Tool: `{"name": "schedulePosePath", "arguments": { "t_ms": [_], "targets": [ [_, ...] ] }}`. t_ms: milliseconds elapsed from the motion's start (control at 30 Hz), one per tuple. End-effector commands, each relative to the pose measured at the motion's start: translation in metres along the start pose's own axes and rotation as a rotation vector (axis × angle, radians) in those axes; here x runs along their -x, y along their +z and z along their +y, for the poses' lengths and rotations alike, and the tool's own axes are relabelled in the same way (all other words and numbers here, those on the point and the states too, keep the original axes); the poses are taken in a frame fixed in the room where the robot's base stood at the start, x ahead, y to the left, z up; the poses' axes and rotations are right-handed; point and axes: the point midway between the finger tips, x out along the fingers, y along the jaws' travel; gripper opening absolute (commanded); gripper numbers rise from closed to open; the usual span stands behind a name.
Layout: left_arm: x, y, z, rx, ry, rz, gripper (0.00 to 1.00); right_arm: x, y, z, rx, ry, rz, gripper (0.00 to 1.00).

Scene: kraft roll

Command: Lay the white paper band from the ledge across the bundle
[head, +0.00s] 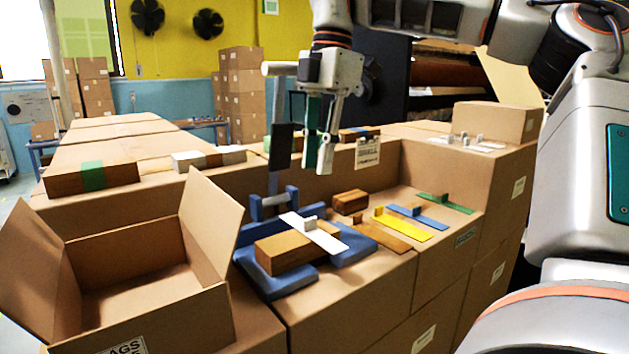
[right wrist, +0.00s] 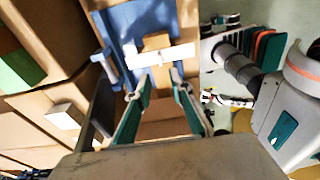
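The white paper band (head: 325,238) lies crosswise over the top of the brown bundle (head: 283,254), with a small pale tab standing up on it. The bundle sits in a blue cradle (head: 262,287) on a cardboard box. My right gripper (head: 302,160) is above the bundle, clear of the band, with its fingers apart and nothing between them. The right wrist view shows the open fingers (right wrist: 160,108), with the band (right wrist: 165,55) across the bundle (right wrist: 156,42) beyond them. My left gripper does not show clearly in either view.
Yellow (head: 405,224), blue (head: 418,214) and green (head: 445,203) bands with tabs lie to the right, near a small brown block (head: 350,202). An open carton (head: 130,255) stands left of the cradle. Banded bundles (head: 92,177) lie on the boxes behind.

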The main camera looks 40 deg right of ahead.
Motion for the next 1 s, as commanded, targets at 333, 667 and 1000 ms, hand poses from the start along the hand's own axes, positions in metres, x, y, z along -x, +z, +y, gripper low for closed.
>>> {"name": "schedulePosePath", "arguments": {
  "t_ms": [333, 667, 1000],
  "targets": [
    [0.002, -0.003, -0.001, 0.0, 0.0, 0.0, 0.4, 0.021, 0.0, 0.0, 0.001, -0.001, 0.001, 0.22],
    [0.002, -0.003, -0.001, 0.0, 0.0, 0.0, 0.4, 0.021, 0.0, 0.0, 0.001, -0.001, 0.001, 0.22],
    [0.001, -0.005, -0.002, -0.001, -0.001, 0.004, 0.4, 0.021, 0.0, 0.0, 0.001, 0.0, 0.001, 0.22]
  ]
}}
